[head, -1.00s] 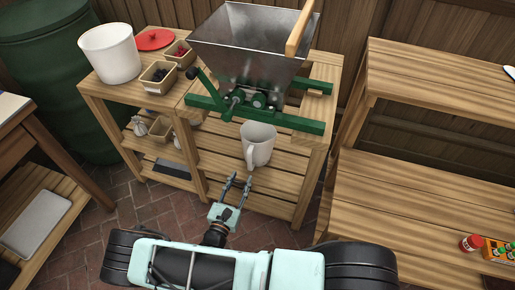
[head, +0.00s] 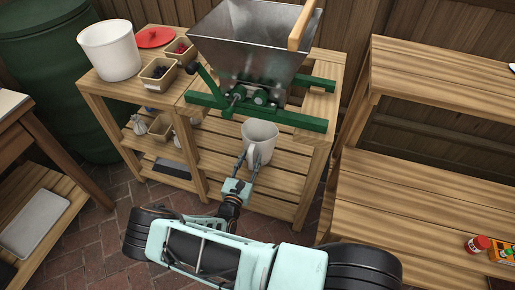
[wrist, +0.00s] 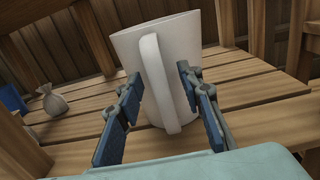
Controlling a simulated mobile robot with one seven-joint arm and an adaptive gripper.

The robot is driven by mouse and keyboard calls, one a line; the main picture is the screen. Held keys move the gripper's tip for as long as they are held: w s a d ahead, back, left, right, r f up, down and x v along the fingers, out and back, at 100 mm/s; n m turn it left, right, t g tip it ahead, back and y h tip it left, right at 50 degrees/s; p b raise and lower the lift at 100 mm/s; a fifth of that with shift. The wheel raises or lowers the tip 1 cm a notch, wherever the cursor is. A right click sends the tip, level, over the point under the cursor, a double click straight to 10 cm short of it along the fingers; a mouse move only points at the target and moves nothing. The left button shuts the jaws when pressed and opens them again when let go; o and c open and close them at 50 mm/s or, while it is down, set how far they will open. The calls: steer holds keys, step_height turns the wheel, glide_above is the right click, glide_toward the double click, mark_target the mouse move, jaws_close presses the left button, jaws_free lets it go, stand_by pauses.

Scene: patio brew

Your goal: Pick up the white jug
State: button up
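The white jug (head: 261,139) stands upright on the slatted shelf below the green-framed metal hopper. Its handle faces my gripper. In the wrist view the jug (wrist: 187,50) fills the middle, with its handle (wrist: 158,85) pointing at the camera. My gripper (head: 246,158) is at the front of the jug. In the wrist view my gripper (wrist: 158,78) is open, one finger on each side of the handle, with gaps between the fingers and the handle. Whether a fingertip touches the jug body cannot be told.
The metal hopper (head: 250,40) on its green frame (head: 300,121) sits above the jug. A white bucket (head: 110,50), a red lid (head: 155,37) and small boxes stand at left. A small sack (wrist: 53,100) is on the left.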

steer(key=shift+w, duration=0.1)
steer(key=shift+c, duration=0.6)
jaws_close()
steer(key=shift+r, duration=0.15)
